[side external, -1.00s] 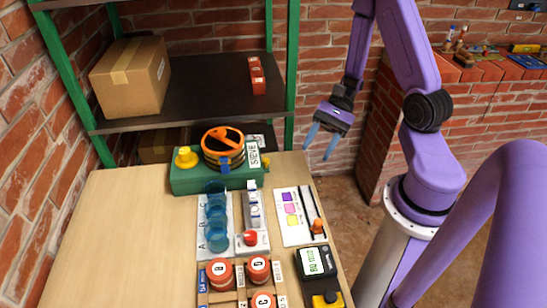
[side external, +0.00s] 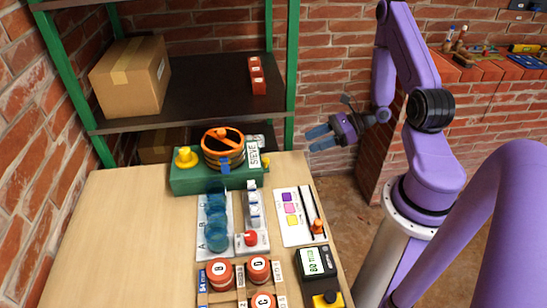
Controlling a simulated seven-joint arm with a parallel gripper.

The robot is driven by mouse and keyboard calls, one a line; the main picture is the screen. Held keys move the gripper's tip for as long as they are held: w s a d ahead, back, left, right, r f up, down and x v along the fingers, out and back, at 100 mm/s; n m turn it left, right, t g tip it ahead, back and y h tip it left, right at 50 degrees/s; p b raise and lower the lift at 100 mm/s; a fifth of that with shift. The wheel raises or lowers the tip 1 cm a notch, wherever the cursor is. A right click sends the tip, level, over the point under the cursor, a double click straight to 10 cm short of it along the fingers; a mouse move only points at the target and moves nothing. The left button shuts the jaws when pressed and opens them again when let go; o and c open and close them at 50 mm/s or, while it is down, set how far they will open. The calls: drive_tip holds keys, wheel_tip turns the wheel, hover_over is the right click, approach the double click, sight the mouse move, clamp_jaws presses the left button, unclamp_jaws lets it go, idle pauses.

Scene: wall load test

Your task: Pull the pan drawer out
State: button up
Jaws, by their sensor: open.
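The sieve unit is a green base (side external: 195,184) at the back of the table, with a round dark stack (side external: 224,157) under an orange ring on top. A small blue tab (side external: 225,168) shows at the front of the stack's bottom; it may be the pan drawer's handle, but I cannot tell for sure. The drawer looks closed in the stack. A white SIEVE label (side external: 253,154) stands at the right of the stack. My gripper (side external: 310,140), with blue fingers, is open and empty. It points left, in the air right of the sieve unit, apart from it.
A yellow knob (side external: 186,157) sits on the base's left. In front stand blue cups (side external: 217,220), a white rack (side external: 254,222), a colour card (side external: 291,217) and lettered red jars (side external: 219,272). A shelf (side external: 200,103) with a carton (side external: 131,76) is behind. The table's left side is clear.

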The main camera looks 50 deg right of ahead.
drive_tip(key=x, duration=1.4)
drive_tip(key=shift+s, duration=0.1)
